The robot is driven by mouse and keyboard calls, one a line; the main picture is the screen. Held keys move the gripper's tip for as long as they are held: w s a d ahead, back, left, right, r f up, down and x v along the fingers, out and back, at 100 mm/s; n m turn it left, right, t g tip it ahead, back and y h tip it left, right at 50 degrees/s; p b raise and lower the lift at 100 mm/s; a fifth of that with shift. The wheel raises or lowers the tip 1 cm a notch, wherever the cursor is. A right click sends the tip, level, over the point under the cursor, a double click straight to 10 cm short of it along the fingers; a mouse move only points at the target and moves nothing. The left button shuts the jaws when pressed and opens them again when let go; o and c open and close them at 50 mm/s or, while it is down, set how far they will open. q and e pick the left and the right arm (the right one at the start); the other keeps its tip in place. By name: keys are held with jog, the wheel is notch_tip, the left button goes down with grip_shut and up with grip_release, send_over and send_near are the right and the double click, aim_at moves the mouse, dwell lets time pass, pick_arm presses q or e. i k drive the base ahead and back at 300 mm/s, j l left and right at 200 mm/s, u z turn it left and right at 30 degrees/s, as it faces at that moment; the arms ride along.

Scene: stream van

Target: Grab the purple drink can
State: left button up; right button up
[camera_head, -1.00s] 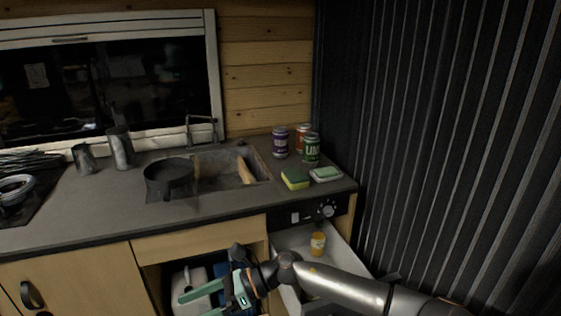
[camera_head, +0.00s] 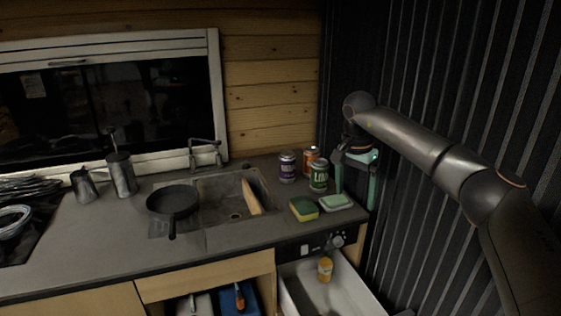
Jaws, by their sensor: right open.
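The purple drink can (camera_head: 287,166) stands upright on the counter, right of the sink. An orange can (camera_head: 310,157) stands behind and right of it, and a green can (camera_head: 319,176) stands in front and right of it. My right gripper (camera_head: 355,190) hangs over the counter's right end, fingers pointing down. It is open and empty, right of the green can, with the green and orange cans between it and the purple can. My left gripper is out of view.
A yellow-green sponge (camera_head: 304,209) and a soap dish (camera_head: 336,202) lie in front of the cans. The sink (camera_head: 226,201) and a dark pan (camera_head: 172,202) are to the left. A drawer (camera_head: 344,291) is open below. The corrugated dark wall (camera_head: 450,90) is close on the right.

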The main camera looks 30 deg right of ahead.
aim_at(286, 158)
jog(key=i, duration=1.25)
